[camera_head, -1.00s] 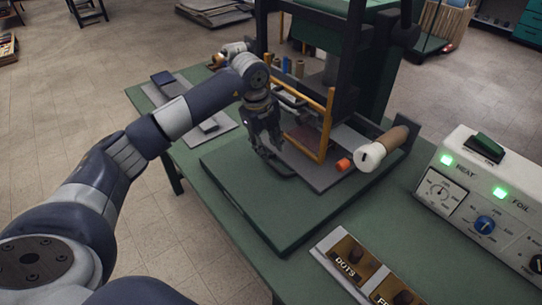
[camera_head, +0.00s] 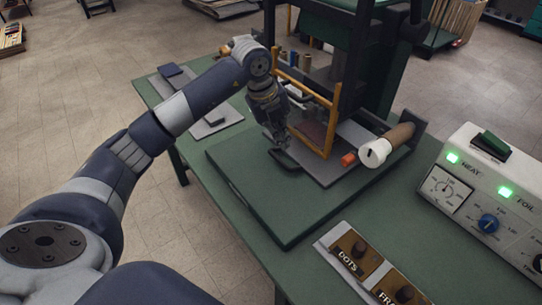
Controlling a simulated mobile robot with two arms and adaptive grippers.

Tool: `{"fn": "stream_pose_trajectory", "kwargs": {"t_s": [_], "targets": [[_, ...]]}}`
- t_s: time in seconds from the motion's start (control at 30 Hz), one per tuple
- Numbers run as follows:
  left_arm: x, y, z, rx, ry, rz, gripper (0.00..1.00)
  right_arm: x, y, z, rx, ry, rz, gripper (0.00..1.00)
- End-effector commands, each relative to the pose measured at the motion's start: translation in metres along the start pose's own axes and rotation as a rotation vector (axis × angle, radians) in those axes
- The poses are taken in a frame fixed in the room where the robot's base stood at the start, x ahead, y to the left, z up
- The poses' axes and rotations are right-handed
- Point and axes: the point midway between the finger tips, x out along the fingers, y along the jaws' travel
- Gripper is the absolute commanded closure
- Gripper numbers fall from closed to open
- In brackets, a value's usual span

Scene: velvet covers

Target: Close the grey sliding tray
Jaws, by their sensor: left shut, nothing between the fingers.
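The grey sliding tray (camera_head: 335,172) lies on the green base of the press, with part of it showing out in front of the press. Its dark handle (camera_head: 284,160) is at its front left edge. My left gripper (camera_head: 281,146) points down at the handle, its fingers shut and empty. It is at or very close to the handle; I cannot tell whether they touch. My right gripper is not in view.
An orange guard frame (camera_head: 318,147) stands over the tray, right beside my left gripper. A foil roll (camera_head: 389,146) is to the right. A control box (camera_head: 486,190) and a holder with knobs (camera_head: 364,262) are at the right. The green base plate (camera_head: 262,202) is bare in front.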

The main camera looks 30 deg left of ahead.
Motion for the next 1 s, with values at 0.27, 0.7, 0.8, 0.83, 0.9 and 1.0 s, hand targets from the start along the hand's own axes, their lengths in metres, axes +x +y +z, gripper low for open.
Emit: {"fn": "stream_pose_trajectory", "kwargs": {"t_s": [0.27, 0.7, 0.8, 0.83, 0.9, 1.0], "targets": [[0.032, 0.000, -0.042, 0.455, 0.024, -0.231, 1.00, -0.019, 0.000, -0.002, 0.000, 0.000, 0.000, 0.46], [0.032, 0.060, -0.046, 1.035, -0.310, -0.415, 1.00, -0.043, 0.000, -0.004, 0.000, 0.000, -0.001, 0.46], [0.027, 0.081, -0.040, 1.138, -0.402, -0.387, 1.00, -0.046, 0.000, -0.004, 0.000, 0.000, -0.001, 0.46], [0.025, 0.087, -0.038, 1.164, -0.425, -0.376, 1.00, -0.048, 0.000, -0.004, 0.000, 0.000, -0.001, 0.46], [0.021, 0.098, -0.034, 1.218, -0.471, -0.351, 1.00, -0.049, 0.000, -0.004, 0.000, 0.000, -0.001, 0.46], [0.017, 0.109, -0.031, 1.269, -0.514, -0.323, 1.00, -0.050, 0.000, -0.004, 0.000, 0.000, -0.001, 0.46]]}}
